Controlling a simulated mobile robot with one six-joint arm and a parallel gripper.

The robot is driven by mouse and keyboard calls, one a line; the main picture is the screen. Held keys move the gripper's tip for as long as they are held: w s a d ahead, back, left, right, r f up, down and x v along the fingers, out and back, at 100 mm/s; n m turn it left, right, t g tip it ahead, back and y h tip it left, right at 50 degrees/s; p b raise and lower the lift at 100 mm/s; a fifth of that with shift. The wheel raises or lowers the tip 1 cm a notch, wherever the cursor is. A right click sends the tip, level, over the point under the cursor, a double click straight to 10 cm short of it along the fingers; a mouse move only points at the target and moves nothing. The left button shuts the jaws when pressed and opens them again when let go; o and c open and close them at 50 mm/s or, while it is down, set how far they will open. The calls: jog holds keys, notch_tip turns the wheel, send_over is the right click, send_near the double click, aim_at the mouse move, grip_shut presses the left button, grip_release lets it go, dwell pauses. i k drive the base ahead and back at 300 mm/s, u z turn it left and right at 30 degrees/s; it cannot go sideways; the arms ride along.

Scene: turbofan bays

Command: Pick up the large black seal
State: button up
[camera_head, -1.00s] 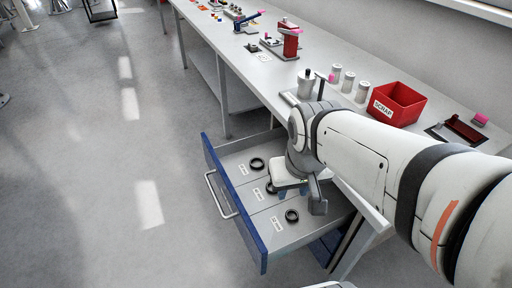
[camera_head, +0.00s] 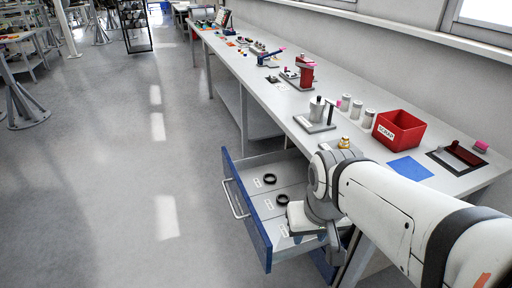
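Black ring seals lie in an open blue-fronted drawer (camera_head: 247,215). One seal (camera_head: 270,179) is in the far compartment and another (camera_head: 282,199) is in the middle compartment, each beside a small white label. The label writing is too small to read, and I cannot tell for sure which seal is the large one. My gripper (camera_head: 303,228) is over the near right part of the drawer, right of the middle seal. Its fingertips are not clear, so I cannot tell if it is open or holds anything. The near compartment is partly hidden by it.
The grey workbench (camera_head: 350,140) runs above the drawer. On it are a red scrap bin (camera_head: 399,129), a blue mat (camera_head: 410,168), a brass-coloured part (camera_head: 344,143), a grey stand (camera_head: 316,115) and several canisters.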

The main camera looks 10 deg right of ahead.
aim_at(270, 182)
jog(key=u, duration=2.1)
jog(key=i, duration=2.1)
jog(key=z, duration=3.9)
jog(key=i, duration=0.95)
